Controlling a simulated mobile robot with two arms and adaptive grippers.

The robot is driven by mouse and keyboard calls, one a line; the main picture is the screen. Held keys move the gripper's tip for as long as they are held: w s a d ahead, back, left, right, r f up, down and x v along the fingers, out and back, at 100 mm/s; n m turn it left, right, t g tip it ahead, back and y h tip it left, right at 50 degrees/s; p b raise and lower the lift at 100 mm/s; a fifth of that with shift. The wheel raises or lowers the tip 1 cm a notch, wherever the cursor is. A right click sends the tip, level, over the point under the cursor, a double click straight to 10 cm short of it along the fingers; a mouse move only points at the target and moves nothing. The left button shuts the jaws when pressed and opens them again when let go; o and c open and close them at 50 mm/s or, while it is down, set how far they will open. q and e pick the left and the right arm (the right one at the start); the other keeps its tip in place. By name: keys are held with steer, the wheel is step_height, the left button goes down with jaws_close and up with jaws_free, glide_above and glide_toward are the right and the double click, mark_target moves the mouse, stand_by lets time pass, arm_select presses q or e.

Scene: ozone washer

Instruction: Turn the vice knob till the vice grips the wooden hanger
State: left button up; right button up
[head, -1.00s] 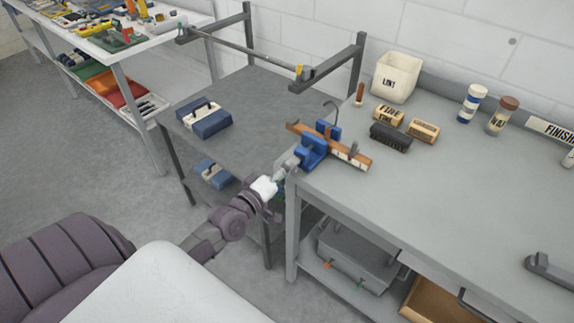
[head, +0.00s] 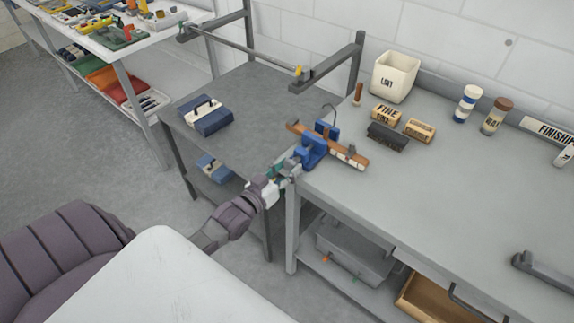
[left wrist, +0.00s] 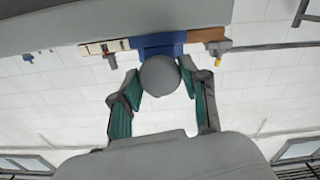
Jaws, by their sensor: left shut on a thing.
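The blue vice (head: 314,152) stands at the left end of the grey workbench. The wooden hanger (head: 353,158), a brown bar with a hook, lies across the vice between its blue jaws; I cannot tell whether both jaws touch it. My left gripper (head: 282,170) is at the vice's near side. In the left wrist view, the teal-padded fingers (left wrist: 161,80) are shut on the round grey vice knob (left wrist: 159,73) from both sides. The blue vice body (left wrist: 158,43) and the hanger (left wrist: 207,35) show behind it. My right gripper is not in view.
Brushes and wooden blocks (head: 388,137), a lint bin (head: 396,76) and jars (head: 467,103) stand behind and right of the vice. A lower grey table (head: 235,108) with a blue box (head: 206,117) lies left. The bench's front middle is clear.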

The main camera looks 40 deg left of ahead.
arm_select(q)
steer(key=m+p, duration=0.1)
steer(key=m, duration=0.3)
steer(key=shift+m, duration=0.3)
steer(key=m, duration=0.4)
steer(key=shift+f+m, duration=0.1)
steer(key=shift+m, duration=0.2)
steer(key=m, duration=0.4)
steer(key=shift+m, duration=0.3)
steer(key=m+b, duration=0.1)
steer(key=m, duration=0.3)
steer(key=shift+f, duration=0.1)
steer(key=m+b, duration=0.3)
steer(key=m, duration=0.4)
steer(key=m+b, duration=0.1)
steer(key=m, duration=0.4)
steer(key=shift+b, duration=0.4)
steer(key=m+b, duration=0.1)
steer(key=m, duration=0.4)
steer(key=shift+m, duration=0.4)
steer(key=m, duration=0.4)
steer(key=shift+m, duration=0.3)
